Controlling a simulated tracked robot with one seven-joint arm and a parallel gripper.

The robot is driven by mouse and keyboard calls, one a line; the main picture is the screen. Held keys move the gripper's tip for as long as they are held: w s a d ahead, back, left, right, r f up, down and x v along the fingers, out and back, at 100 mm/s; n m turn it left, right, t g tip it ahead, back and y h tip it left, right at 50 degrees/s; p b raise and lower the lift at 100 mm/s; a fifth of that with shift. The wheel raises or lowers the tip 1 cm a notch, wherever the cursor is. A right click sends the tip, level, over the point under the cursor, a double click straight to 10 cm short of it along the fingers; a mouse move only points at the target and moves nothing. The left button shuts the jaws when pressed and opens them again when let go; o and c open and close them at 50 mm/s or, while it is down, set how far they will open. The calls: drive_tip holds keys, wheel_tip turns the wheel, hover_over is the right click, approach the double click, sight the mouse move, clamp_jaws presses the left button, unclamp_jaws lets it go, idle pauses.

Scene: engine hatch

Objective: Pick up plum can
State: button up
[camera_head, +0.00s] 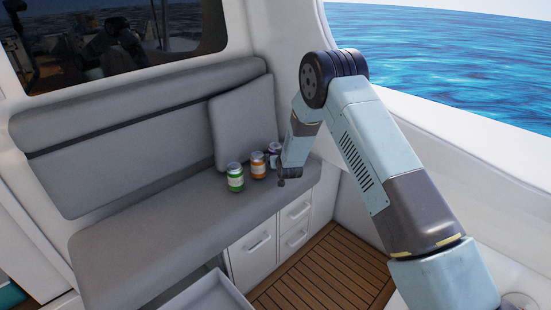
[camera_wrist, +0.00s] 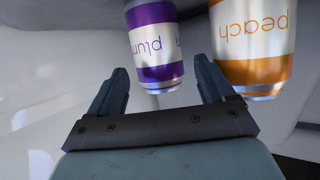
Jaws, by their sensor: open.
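The plum can (camera_wrist: 154,45) has a purple and white label and shows upside down at the top middle of the wrist view. In the head view the plum can (camera_head: 275,150) stands on the grey bench seat, partly hidden behind my arm's end. My gripper (camera_wrist: 160,80) is open, with one finger on each side of the plum can's near end in the picture. The can appears beyond the fingertips, and I see no contact. In the head view my gripper's fingers are mostly hidden or too small to make out.
The orange peach can (camera_wrist: 255,45) is close to the plum can, near my right finger; in the head view the peach can (camera_head: 258,165) is beside it. A green can (camera_head: 235,177) stands further left. A grey cushion (camera_head: 243,122) leans behind. The bench seat (camera_head: 150,235) is clear to the left.

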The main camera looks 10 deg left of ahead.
drive_tip(key=shift+x, duration=3.4)
drive_tip(key=shift+d, duration=0.15)
drive_tip(key=shift+c, duration=0.4)
drive_tip(key=c, duration=0.9)
drive_tip(key=shift+c, duration=0.2)
